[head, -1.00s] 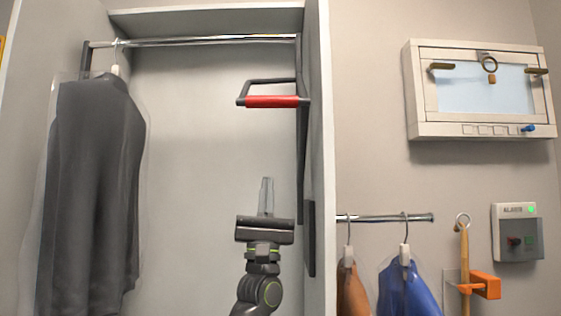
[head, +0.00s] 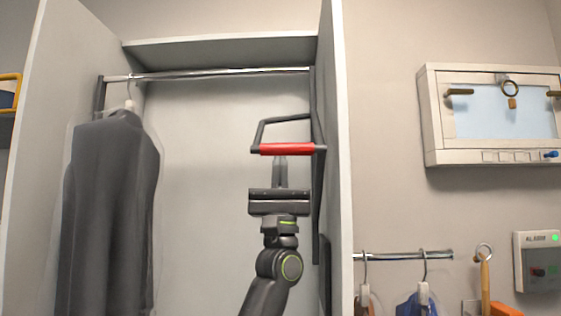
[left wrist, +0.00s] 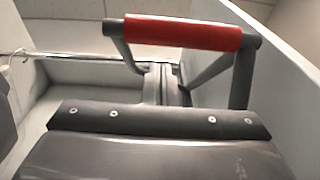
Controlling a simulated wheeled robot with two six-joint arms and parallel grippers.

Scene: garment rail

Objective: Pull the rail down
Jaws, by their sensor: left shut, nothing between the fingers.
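The chrome rail (head: 220,74) runs across the top of the wardrobe and also shows in the left wrist view (left wrist: 80,54). A dark pull handle with a red grip (head: 287,149) hangs at the rail's right end. The red grip (left wrist: 182,33) is large near the top of the left wrist view. My left gripper (head: 280,160) is upright just below the red grip, its fingers shut with nothing between them. The fingertips come close to the grip; I cannot tell whether they touch it. My right gripper is not in view.
A dark garment (head: 110,210) in a clear cover hangs at the rail's left. The wardrobe's right side panel (head: 338,170) stands close beside the handle. Right of it are a short rail (head: 400,256), a wall cabinet (head: 495,120) and an alarm box (head: 538,262).

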